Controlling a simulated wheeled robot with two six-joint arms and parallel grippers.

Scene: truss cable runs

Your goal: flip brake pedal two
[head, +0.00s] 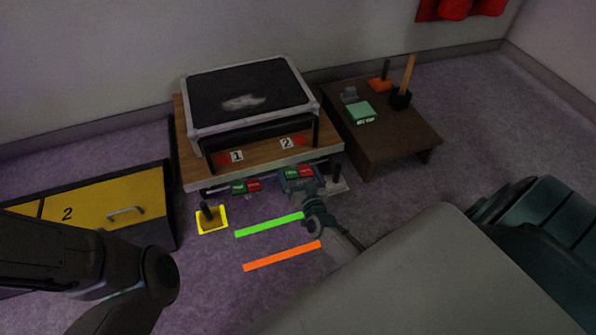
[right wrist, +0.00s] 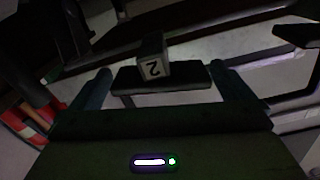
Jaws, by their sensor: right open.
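Two number tags, "1" (head: 236,156) and "2" (head: 287,143), stand with red patches beside them under the raised black-topped case (head: 245,92) on the wooden table. Below the table's front edge are two red-and-green pieces, one on the left (head: 246,186) and one on the right (head: 298,172). I cannot tell for sure which part is brake pedal two. My right gripper (head: 303,187) is at the right piece, partly covering it. In the right wrist view a tag marked "2" (right wrist: 152,68) on a dark bar (right wrist: 160,86) shows between its open fingers. My left gripper is out of view.
A yellow drawer cabinet (head: 90,203) stands at left and a low brown table (head: 385,135) with small items at right. A yellow-framed lever (head: 211,219), a green strip (head: 269,225) and an orange strip (head: 282,256) are on the floor.

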